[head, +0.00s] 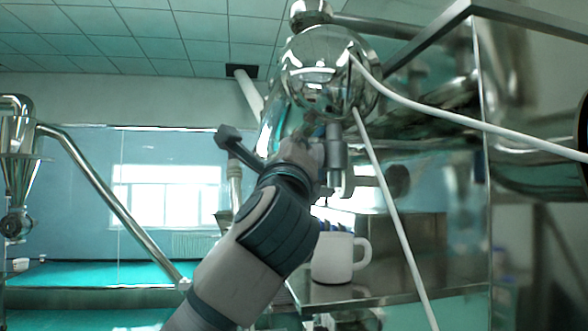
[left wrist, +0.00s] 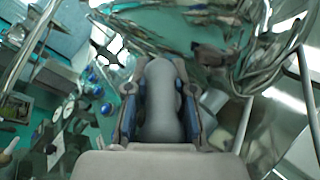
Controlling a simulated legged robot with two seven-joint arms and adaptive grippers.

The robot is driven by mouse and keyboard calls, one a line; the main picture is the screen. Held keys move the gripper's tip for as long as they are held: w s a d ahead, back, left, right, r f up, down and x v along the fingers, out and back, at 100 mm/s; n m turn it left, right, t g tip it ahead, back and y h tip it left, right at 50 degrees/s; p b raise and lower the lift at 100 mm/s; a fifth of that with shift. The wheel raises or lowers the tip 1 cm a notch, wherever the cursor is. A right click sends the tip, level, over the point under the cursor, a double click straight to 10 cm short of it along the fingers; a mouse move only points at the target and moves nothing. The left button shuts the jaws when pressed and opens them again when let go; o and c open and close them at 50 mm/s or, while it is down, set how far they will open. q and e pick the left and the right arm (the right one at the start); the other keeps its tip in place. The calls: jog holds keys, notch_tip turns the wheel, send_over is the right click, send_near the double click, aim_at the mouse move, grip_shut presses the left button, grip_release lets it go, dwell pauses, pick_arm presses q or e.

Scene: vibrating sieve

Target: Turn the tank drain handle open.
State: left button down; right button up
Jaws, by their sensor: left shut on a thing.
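The shiny metal tank (head: 322,72) with a rounded body hangs at the top centre of the head view. My left arm reaches up to just below it. In the left wrist view, my left gripper (left wrist: 157,72) has its two blue-padded fingers on either side of a smooth grey, bottle-shaped piece (left wrist: 162,112), which looks like the drain handle. The gripper is shut on it. In the head view, my forearm and wrist hide most of the handle and the fingers, so the handle's angle cannot be told. My right gripper is in neither view.
A white mug (head: 334,259) stands on a metal table (head: 372,291) below the tank, close to my left arm. White hoses (head: 396,217) run from the tank to the right and downward. A metal frame post (head: 483,150) stands at right. A slanted pipe (head: 105,203) is at left.

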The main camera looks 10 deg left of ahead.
pick_arm(q)
jog(key=shift+d+f+t+b, duration=0.1)
jog(key=shift+d+t+b, duration=0.05)
jog(key=shift+t+b, duration=0.15)
jog(key=shift+m+h, duration=0.3)
jog(key=shift+h, duration=0.1)
jog(key=c, duration=1)
grip_release()
jog(key=shift+s, duration=0.1)
jog(key=v, duration=1.2)
